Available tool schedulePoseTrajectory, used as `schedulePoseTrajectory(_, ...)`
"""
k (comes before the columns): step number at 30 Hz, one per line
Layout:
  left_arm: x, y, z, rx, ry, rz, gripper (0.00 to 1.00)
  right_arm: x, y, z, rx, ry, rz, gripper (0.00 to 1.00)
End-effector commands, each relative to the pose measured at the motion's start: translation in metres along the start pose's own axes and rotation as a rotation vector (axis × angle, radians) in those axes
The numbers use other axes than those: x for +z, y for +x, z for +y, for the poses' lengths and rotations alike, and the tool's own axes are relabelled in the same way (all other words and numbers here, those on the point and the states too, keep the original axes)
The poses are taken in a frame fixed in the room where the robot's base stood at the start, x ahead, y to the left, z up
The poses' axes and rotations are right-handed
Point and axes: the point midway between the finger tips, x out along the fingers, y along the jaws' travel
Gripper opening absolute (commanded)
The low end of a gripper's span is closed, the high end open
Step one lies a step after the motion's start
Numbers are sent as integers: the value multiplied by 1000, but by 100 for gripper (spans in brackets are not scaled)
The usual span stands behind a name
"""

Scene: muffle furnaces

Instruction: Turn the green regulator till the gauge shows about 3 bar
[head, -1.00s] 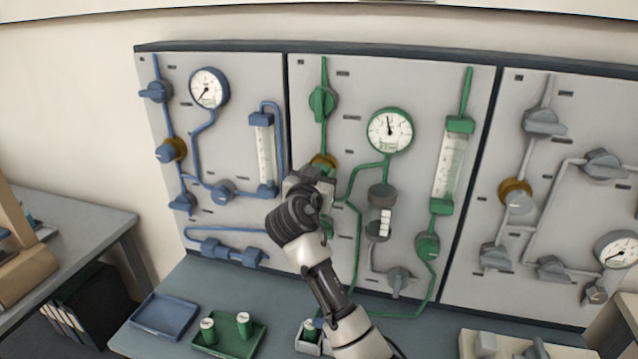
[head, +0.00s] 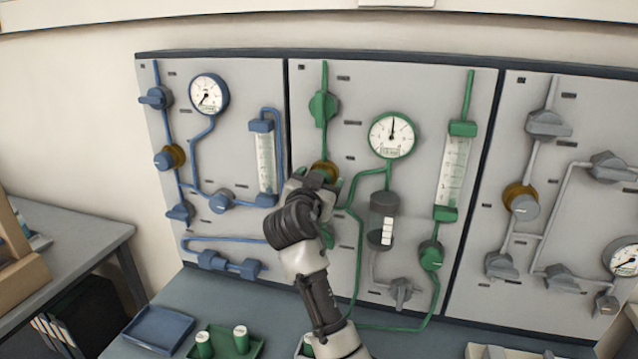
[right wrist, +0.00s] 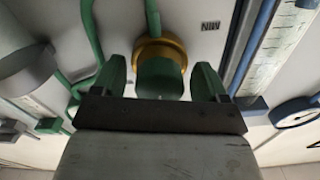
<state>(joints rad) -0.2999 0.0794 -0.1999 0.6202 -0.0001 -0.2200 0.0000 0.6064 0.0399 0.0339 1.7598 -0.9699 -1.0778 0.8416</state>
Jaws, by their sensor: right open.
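The green regulator (right wrist: 160,78) is a round green knob on a brass collar, on the middle panel. In the head view only its brass collar (head: 325,168) shows; my right gripper (head: 318,180) hides the knob. In the right wrist view the two fingers of my right gripper (right wrist: 160,84) stand on either side of the knob, apart, with visible gaps. The gauge (head: 392,134) is a white dial with a green rim, up and right of the regulator. Its needle points about straight up; the numbers are too small to read. My left gripper is not in view.
A green valve (head: 323,107) sits above the regulator on the same pipe. A green flowmeter (head: 453,170) and a grey cylinder (head: 383,204) are to the right. The blue panel (head: 236,90) is at left. Below is a bench with a blue tray (head: 158,329) and a green tray (head: 256,348).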

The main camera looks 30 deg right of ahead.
Motion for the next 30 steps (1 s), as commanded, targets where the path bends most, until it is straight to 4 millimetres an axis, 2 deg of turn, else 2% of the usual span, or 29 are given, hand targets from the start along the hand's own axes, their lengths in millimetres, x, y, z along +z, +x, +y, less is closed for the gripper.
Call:
schedulePoseTrajectory(5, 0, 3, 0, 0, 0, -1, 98, 1, -7, 0, -2, 1, 1, 74)
schedulePoseTrajectory(8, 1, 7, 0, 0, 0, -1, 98, 3, -22, 0, -3, 3, -2, 74)
schedulePoseTrajectory(15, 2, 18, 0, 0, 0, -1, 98, 3, -72, 0, -4, 3, -1, 74)
schedulePoseTrajectory(21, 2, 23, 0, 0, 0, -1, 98, 2, -100, 0, -2, 2, -1, 74)
schedulePoseTrajectory(30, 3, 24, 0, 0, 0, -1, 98, 0, -108, 0, 0, 0, -1, 74)
